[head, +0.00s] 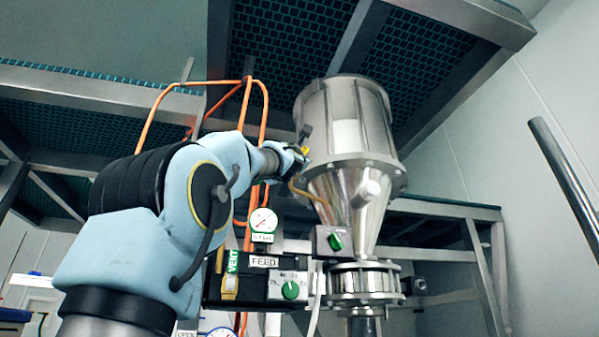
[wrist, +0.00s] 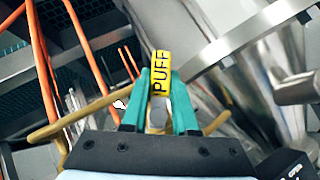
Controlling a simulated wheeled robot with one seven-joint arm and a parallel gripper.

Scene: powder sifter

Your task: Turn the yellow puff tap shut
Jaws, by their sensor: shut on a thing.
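The yellow puff tap (wrist: 161,72) shows in the wrist view as a yellow handle marked "PUFF". It stands between the two teal fingers of my gripper (wrist: 159,100), which are shut on it. In the head view my gripper (head: 300,157) is at the left side of the steel hopper, and only a small yellow bit of the tap (head: 306,150) shows there. A tan hose (head: 307,190) runs below the tap to the hopper cone. The tap's body is mostly hidden behind my fingers.
The steel hopper (head: 345,120) stands close to the right of my gripper. Orange hoses (head: 262,110) hang to the left. Below are a gauge (head: 263,220), a FEED panel with a green knob (head: 291,290), and another green knob (head: 335,242). A grated platform (head: 290,45) is overhead.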

